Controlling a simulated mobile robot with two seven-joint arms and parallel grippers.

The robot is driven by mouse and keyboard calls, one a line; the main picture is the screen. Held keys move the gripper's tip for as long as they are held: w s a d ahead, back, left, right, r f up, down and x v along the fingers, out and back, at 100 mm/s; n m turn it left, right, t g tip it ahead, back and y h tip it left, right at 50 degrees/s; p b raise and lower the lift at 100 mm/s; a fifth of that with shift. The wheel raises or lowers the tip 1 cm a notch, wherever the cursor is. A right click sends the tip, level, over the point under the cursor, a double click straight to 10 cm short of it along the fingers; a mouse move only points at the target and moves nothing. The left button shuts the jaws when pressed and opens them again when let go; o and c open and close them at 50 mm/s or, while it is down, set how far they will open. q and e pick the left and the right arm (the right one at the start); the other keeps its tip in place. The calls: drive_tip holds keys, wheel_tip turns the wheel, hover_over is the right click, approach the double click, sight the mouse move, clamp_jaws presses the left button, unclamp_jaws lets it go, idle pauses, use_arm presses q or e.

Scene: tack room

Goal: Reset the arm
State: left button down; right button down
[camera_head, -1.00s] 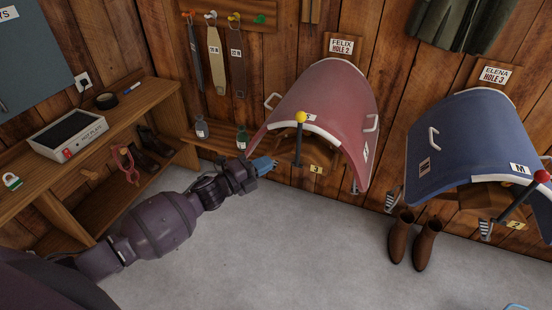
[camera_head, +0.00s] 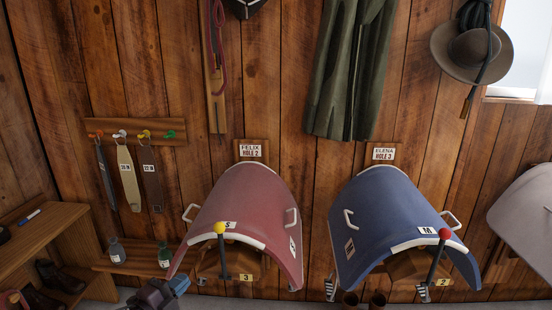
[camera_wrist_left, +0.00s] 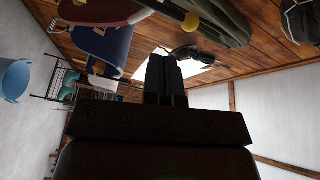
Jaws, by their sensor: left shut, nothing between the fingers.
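My left gripper (camera_head: 181,284) shows at the bottom edge of the head view, below and left of the red saddle pad (camera_head: 245,205). Its fingers are together with nothing between them. In the left wrist view the dark fingers of my left gripper (camera_wrist_left: 165,70) also lie close together and empty. The rest of the left arm is mostly out of the head view. My right gripper does not show in either view.
A yellow-knobbed lever (camera_head: 221,240) stands before the red pad, close to my left gripper. A blue saddle pad (camera_head: 390,220) hangs to its right. Bottles (camera_head: 117,250) stand on a low wooden shelf (camera_head: 135,265). A blue bucket (camera_wrist_left: 15,80) shows in the wrist view.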

use_arm(q)
drive_tip(key=s+a+f+n+g+y, duration=0.1)
drive_tip(key=s+f+n+y, duration=0.2)
drive_tip(key=s, duration=0.6)
drive_tip(key=s+f+n+g+y, duration=0.2)
drive_tip(key=s+f+n+y, duration=0.1)
drive_tip(key=s+f+n, duration=0.4)
drive_tip(key=s+a+f+n+g+y, duration=0.1)
drive_tip(key=s+f+n+y, duration=0.1)
drive_tip(key=s+f+n, duration=0.3)
drive_tip(key=s+n, duration=0.4)
drive_tip(key=s, duration=0.2)
drive_tip(key=shift+s+a+f+n+g+y, duration=0.15)
drive_tip(key=shift+s+a+n+g+y, duration=0.15)
drive_tip(key=shift+a+n+y, duration=0.1)
